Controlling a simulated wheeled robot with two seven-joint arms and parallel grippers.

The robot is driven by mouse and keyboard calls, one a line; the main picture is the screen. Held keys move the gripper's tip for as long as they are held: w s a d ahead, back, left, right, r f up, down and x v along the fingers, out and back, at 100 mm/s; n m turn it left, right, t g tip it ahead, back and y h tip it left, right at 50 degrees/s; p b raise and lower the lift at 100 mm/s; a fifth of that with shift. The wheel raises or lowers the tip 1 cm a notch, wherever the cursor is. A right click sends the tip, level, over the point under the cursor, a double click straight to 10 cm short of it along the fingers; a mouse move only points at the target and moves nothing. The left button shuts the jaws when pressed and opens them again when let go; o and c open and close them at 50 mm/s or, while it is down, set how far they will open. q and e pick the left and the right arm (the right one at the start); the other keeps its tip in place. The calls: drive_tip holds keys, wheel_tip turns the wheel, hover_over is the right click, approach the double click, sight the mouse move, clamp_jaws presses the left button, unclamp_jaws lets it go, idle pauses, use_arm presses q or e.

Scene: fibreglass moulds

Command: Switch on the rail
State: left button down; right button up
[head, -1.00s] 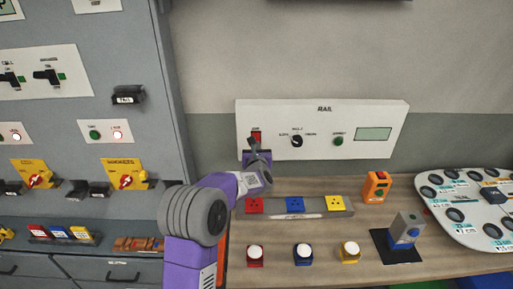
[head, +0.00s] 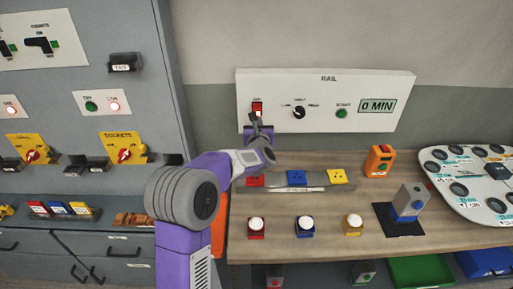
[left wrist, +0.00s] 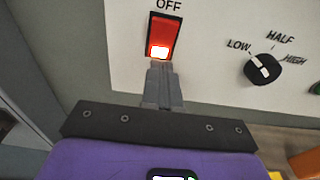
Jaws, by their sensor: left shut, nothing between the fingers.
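The white rail panel (head: 378,94) is on the wall above the bench. Its red rocker switch (head: 257,106) is at the panel's left end, and its lower part glows bright in the left wrist view (left wrist: 163,36). The panel's display (head: 377,106) is lit and reads "0 MIN". My left gripper (head: 255,120) is shut and empty, its fingertips (left wrist: 160,66) just below the lit lower end of the switch; I cannot tell whether they touch it. My right gripper is not in view.
A black knob (left wrist: 263,69) marked LOW, HALF and HIGH is right of the switch. The bench (head: 285,198) below holds red, blue and yellow sockets, several buttons and an orange device (head: 378,160). A grey cabinet (head: 150,60) stands at the left.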

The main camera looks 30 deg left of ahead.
use_arm(q)
drive_tip(key=f+b+v, duration=0.1)
drive_tip(key=f+v, duration=0.1)
drive_tip(key=v, duration=0.9)
drive_tip(key=shift+s+d+f+b, duration=0.15)
drive_tip(key=shift+s+f+b, duration=0.15)
drive_tip(key=shift+b, duration=0.1)
